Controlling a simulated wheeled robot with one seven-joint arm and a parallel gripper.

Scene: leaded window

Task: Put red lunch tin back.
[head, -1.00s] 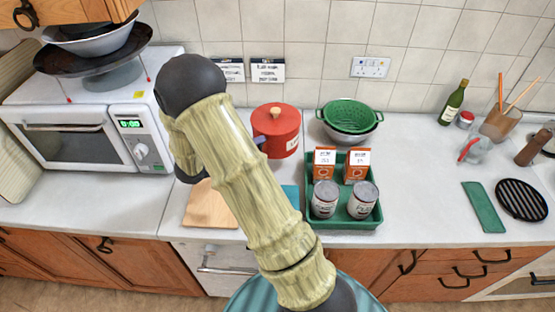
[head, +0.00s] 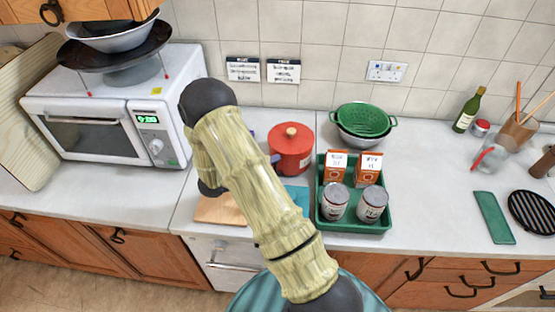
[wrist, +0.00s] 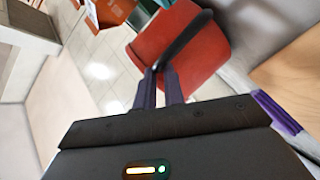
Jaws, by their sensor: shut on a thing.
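The red lunch tin (wrist: 185,42) shows in the wrist view as a plain red body with a dark handle across its near side. My gripper (wrist: 160,72) is shut on that handle, with the tin just beyond the fingertips and tilted in the picture.
A red pot (head: 291,154) with a wooden knob stands right of my arm, beside a green tray (head: 350,228) holding cans and cartons. A white microwave (head: 85,155) stands left. A wooden board (head: 218,210) is partly hidden. Bare counter lies right of the tray (head: 435,195).

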